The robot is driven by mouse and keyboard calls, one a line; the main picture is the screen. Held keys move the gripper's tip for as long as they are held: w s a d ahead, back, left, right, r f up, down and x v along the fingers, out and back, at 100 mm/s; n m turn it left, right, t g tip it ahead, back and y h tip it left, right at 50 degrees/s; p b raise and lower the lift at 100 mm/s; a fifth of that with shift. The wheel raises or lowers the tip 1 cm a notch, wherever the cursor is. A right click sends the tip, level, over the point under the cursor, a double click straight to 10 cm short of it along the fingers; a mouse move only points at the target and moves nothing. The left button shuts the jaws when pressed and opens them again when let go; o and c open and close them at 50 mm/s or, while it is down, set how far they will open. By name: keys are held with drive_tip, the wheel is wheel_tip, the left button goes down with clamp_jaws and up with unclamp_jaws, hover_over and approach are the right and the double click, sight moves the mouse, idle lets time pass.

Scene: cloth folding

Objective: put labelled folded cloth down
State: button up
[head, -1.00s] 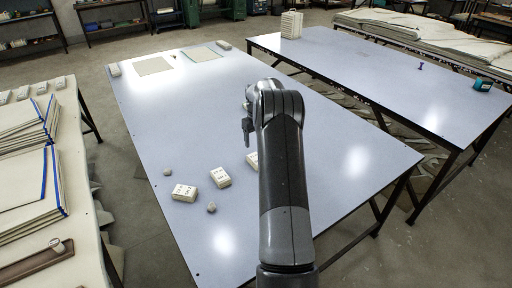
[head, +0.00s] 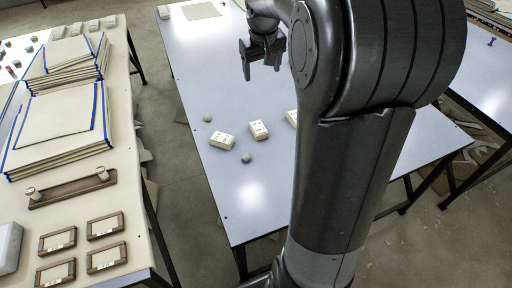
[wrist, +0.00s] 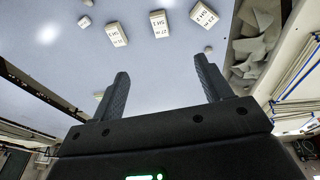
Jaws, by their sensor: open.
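My gripper (head: 262,62) is open and empty above the blue-grey table (head: 205,90). In the wrist view my gripper (wrist: 160,72) shows nothing between its spread fingers. A flat pale folded cloth (head: 200,11) lies at the far end of this table, well beyond my gripper. Folded cream cloths with blue edges lie in a front stack (head: 58,125) and a back stack (head: 68,62) on the left table. I cannot make out a label on any cloth.
White printed blocks (head: 222,141) (head: 258,130) and small grey stones (head: 246,158) sit on the blue-grey table. The left table holds a wooden tray (head: 72,190) and several framed cards (head: 106,257). A floor gap separates the tables. The blue-grey table's front left is clear.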

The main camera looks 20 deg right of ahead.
drive_tip(key=s+a+t, duration=0.1)
drive_tip(key=s+a, duration=0.3)
drive_tip(key=s, duration=0.4)
drive_tip(key=s+a+t, duration=0.1)
drive_tip(key=s+a, duration=0.3)
drive_tip(key=s, duration=0.5)
drive_tip(key=s+a+t+y, duration=0.1)
drive_tip(key=s+a, duration=0.3)
drive_tip(key=s, duration=0.5)
drive_tip(key=shift+s+a+f, duration=0.15)
drive_tip(key=shift+a+f, duration=0.1)
drive_tip(key=shift+a, duration=0.05)
